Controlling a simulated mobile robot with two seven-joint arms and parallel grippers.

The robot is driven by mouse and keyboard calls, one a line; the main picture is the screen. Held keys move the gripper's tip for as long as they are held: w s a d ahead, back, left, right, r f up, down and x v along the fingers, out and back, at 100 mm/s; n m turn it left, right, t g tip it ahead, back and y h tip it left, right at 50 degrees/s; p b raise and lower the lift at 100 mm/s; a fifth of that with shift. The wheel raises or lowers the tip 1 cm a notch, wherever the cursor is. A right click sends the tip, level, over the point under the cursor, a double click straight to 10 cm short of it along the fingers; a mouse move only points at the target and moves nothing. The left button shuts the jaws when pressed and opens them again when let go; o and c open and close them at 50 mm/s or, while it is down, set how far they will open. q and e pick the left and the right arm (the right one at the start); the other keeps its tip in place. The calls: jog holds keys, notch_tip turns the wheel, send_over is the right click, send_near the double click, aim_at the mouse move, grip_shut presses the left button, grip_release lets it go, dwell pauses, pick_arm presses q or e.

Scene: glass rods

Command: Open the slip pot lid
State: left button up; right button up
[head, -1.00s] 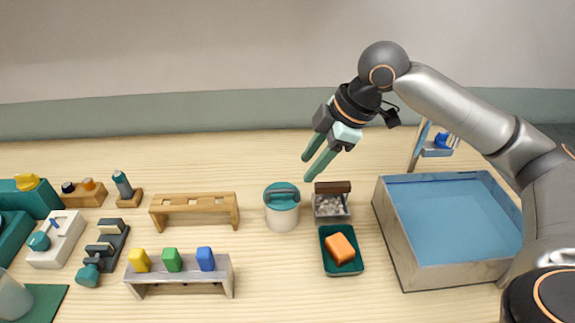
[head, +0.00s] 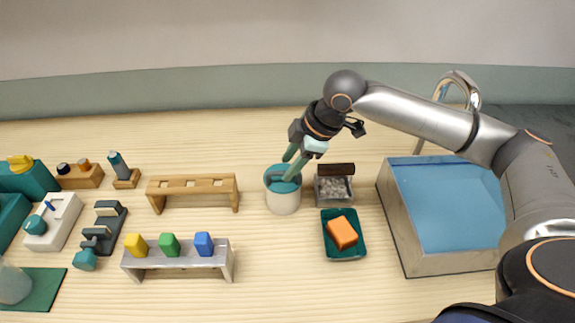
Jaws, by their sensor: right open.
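The slip pot (head: 284,201) is a cream cylinder standing upright on the table near the middle of the head view. Its teal lid (head: 281,185) is on top, with a dark bar handle (head: 278,173) across it. My right gripper (head: 287,168) is open, with its green fingers pointing down at the lid's handle. The fingertips overlap the lid in the picture and partly hide it. I cannot tell whether they touch the handle. My left gripper is not in view.
A small box of pale pieces (head: 333,189) stands close right of the pot, with an orange sponge in a green tray (head: 345,249) below it. A blue-lined basin (head: 410,262) is farther right. A wooden rack (head: 193,184) and a grey rack with coloured blocks (head: 178,262) stand left.

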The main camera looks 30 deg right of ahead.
jog(key=shift+x, duration=0.8)
jog(key=shift+c, duration=0.4)
grip_shut()
dwell(0.5)
